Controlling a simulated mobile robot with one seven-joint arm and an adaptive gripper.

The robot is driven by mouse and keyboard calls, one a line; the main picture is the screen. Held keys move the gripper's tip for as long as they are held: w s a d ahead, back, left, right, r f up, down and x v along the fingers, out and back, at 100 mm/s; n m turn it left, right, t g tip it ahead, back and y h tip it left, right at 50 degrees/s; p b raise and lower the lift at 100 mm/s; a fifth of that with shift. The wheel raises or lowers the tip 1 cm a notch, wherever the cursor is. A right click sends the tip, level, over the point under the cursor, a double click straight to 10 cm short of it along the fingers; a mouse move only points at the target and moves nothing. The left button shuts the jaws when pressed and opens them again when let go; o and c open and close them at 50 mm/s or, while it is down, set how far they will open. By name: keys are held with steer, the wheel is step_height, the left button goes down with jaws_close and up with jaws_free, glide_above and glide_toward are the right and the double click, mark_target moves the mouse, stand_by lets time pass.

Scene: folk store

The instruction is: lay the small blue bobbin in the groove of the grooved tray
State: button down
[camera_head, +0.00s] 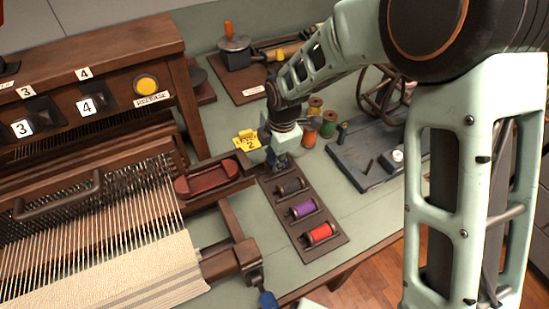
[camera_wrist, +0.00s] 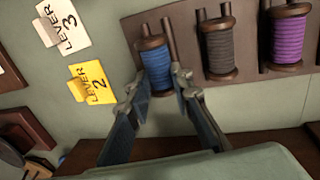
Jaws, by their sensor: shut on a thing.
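The blue bobbin (camera_wrist: 157,65) with brown wooden ends sits at the end place of a dark brown bobbin rack (camera_head: 324,248). My gripper (camera_wrist: 159,82) is shut on it, one finger on each side of the blue thread. In the head view my gripper (camera_head: 279,160) points down at the rack's far end, and mostly hides the blue bobbin. A dark grey tray (camera_head: 372,184) with a narrow dark slot lies to the right on the bench. It appears to be the grooved tray. My arm covers part of its right side.
The rack also holds black (camera_head: 291,187), purple (camera_head: 303,209) and red (camera_head: 320,234) bobbins. Spools (camera_head: 328,124) stand behind my gripper. A yellow lever tag (camera_head: 246,141) and the loom (camera_head: 130,250) are to the left. Bare bench lies between rack and tray.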

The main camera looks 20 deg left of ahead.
steer(key=shift+f+b, duration=0.45)
steer(key=shift+f, duration=0.1)
stand_by(0.6)
steer(key=c, duration=1.6)
jaws_free()
steer(key=shift+r, duration=0.15)
steer(key=r, duration=0.4)
steer(key=s+d+r, duration=0.1)
steer(key=r, duration=0.6)
steer(key=shift+s+d+r, duration=0.25)
steer(key=shift+d+r, duration=0.05)
steer(key=shift+d, duration=0.1)
